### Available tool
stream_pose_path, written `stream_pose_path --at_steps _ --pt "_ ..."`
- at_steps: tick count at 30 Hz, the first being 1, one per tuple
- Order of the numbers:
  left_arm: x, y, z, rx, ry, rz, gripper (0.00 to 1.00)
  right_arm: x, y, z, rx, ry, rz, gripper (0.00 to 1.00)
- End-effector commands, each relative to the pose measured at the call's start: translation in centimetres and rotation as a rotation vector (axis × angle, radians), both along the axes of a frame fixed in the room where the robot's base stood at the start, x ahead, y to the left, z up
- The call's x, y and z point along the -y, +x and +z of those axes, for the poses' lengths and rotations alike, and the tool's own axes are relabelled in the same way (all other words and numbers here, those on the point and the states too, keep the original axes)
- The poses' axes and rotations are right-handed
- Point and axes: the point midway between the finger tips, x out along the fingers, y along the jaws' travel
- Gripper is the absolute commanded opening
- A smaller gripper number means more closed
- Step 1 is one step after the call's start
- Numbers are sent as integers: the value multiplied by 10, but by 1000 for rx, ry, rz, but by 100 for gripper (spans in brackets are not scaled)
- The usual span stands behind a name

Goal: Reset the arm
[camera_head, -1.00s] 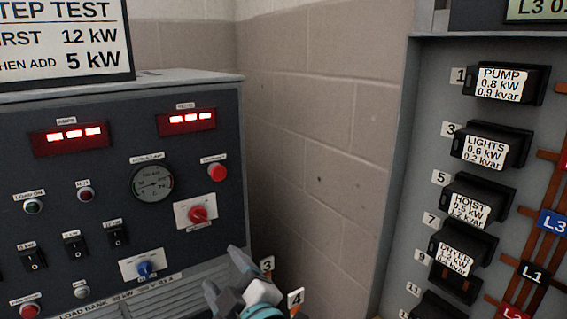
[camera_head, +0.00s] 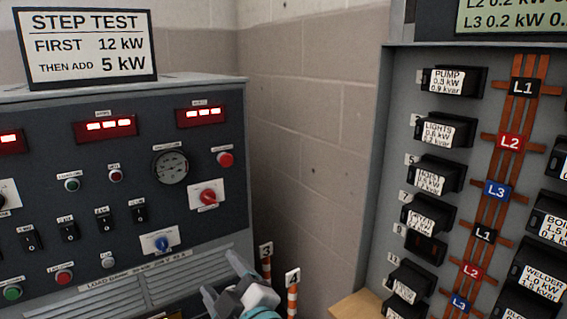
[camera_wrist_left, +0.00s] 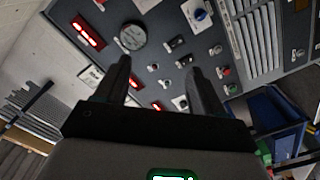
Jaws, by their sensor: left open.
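My left gripper (camera_head: 222,290) is at the bottom middle of the head view, in front of the lower right part of the load bank panel (camera_head: 120,180). In the left wrist view its two dark fingers (camera_wrist_left: 158,85) stand wide apart with nothing between them. The load bank panel (camera_wrist_left: 150,50) fills the upper part of that view, beyond the fingertips, with its gauge, knobs and switches. My right gripper does not show in either view.
A step test sign (camera_head: 88,48) stands on the load bank. At right is a grey breaker panel (camera_head: 390,180) with labelled breakers and L1, L2, L3 bars. Orange-striped posts numbered 3 and 4 (camera_head: 292,295) stand by the gripper. A blue bin (camera_wrist_left: 270,125) shows in the wrist view.

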Motion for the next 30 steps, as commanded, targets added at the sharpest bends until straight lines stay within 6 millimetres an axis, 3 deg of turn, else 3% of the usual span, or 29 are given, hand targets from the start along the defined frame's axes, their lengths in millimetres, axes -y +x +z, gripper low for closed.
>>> stream_pose_path --at_steps 2,4,11,17,20,23,24,27,30 --pt "0 1 0 0 0 0 69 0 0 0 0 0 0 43" --pt "-24 10 8 -27 6 53 69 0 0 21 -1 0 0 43" --pt "-86 27 -16 -158 67 178 69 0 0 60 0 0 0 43" --pt "-137 35 -57 -337 159 164 69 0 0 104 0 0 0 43" --pt "-159 29 -100 -508 182 53 69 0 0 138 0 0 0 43" --pt "-160 -4 -167 -756 138 -175 69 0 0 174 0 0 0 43" --pt "-151 -25 -194 -854 100 -284 69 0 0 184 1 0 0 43" --pt "-115 -86 -245 -1061 -9 -561 69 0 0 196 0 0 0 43" --pt "-73 -143 -271 -1211 -94 -816 69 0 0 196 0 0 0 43"
